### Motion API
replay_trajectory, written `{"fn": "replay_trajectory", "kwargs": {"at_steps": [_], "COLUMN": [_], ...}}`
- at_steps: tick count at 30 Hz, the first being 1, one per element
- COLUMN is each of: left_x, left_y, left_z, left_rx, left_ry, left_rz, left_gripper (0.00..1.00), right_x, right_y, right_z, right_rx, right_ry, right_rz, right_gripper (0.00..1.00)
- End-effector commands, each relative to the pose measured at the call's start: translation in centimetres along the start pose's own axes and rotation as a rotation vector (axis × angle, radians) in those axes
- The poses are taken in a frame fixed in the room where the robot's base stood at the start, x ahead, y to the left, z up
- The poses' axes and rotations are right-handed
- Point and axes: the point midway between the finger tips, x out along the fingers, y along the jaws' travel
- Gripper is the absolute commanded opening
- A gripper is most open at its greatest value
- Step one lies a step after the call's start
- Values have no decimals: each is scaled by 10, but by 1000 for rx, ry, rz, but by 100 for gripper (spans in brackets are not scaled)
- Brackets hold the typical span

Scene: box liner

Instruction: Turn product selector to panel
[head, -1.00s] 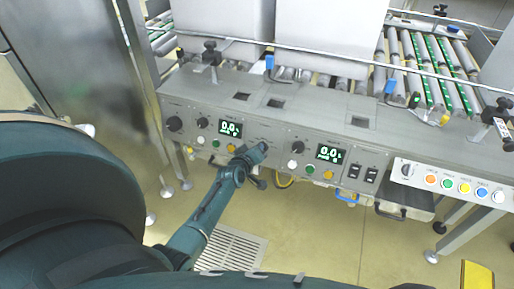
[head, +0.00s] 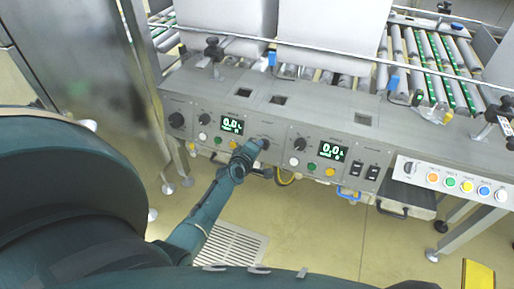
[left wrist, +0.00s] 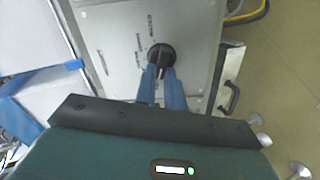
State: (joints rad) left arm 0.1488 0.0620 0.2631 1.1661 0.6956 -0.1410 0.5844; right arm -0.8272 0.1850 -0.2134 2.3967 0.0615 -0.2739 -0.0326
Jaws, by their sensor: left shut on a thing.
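The product selector is a round black knob (left wrist: 161,57) on a grey panel plate with small printed labels around it, in the left wrist view. My left gripper (left wrist: 160,75) has its two blue fingers closed on the knob's raised bar. In the head view my left gripper (head: 258,145) reaches the middle of the control panel (head: 268,127), between the two green displays, and hides the knob there. The printed labels are too small to read surely. My right gripper is not in view.
Left display (head: 232,125) and right display (head: 332,151) have knobs and coloured buttons beside them. A row of coloured buttons (head: 466,186) is on the right panel. A roller conveyor (head: 430,65) runs behind. A black handle (left wrist: 229,97) sits beside the plate.

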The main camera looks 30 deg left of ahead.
Motion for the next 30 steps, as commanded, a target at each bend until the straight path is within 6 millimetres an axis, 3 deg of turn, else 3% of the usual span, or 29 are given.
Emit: {"fn": "replay_trajectory", "kwargs": {"at_steps": [9, 10, 18, 26, 30], "left_x": [0, 0, 0, -2, -17], "left_y": [-1, -1, 0, 0, 1], "left_z": [1, 1, 1, 0, 0], "left_rx": [-8, -8, -5, -4, -5], "left_ry": [-2, -2, -1, -1, -1], "left_rz": [-2, -2, -1, -1, -2], "left_gripper": [0, 12, 33, 33, 33], "right_x": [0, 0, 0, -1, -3], "right_y": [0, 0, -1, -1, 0], "right_z": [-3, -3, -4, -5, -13], "right_rx": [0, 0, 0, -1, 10], "right_ry": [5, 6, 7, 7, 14], "right_rz": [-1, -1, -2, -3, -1], "right_gripper": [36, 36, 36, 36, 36]}}
